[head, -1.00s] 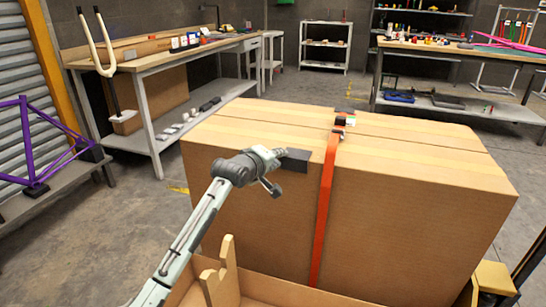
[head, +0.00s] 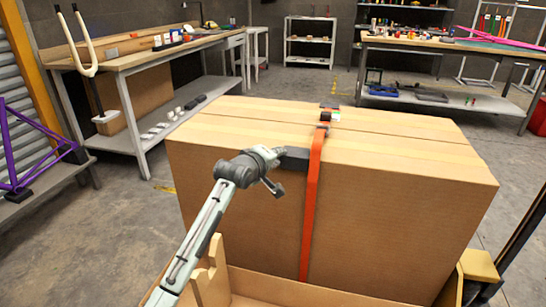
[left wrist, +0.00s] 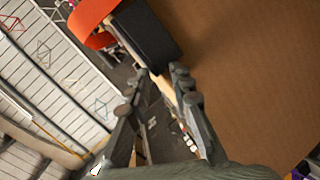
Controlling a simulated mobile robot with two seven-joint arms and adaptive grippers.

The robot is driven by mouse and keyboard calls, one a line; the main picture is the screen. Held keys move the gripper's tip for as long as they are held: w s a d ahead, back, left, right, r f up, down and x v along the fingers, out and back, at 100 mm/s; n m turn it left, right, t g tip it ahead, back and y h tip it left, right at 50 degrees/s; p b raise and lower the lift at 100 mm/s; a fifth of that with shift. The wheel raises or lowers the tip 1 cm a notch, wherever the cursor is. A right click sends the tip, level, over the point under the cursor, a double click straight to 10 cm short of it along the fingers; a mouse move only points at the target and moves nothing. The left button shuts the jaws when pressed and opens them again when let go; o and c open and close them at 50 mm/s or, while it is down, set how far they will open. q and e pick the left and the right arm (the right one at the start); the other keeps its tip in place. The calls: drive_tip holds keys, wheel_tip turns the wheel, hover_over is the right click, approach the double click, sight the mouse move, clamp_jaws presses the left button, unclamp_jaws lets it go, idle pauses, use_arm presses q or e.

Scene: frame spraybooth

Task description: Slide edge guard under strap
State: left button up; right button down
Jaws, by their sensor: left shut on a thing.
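The black edge guard (head: 295,158) sits at the front top edge of the large cardboard box (head: 400,190). My left gripper (head: 276,157) is shut on its left end. The orange strap (head: 312,200) runs over the box top and down its front. The guard's right end meets the strap's left edge; I cannot tell how far it reaches under. In the left wrist view the guard (left wrist: 147,38) lies beyond my fingertips (left wrist: 160,76), with the strap (left wrist: 92,18) looped at its far end, standing off the box. My right gripper is not in view.
A dark buckle (head: 324,118) and a dark piece (head: 330,104) lie along the strap towards the back of the box top. A wooden tray edge (head: 260,286) is below the box front.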

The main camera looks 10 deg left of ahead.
use_arm(q)
drive_tip(key=shift+s+d+f, duration=0.15)
drive_tip(key=shift+d+f, duration=0.1)
drive_tip(key=shift+f, duration=0.4)
drive_tip(key=o, duration=0.9)
drive_tip(key=shift+o, duration=0.3)
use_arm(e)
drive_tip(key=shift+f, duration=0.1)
use_arm(q)
drive_tip(key=shift+w+a+r, duration=0.15)
drive_tip(key=shift+w+r, duration=0.05)
drive_tip(key=shift+r, duration=0.05)
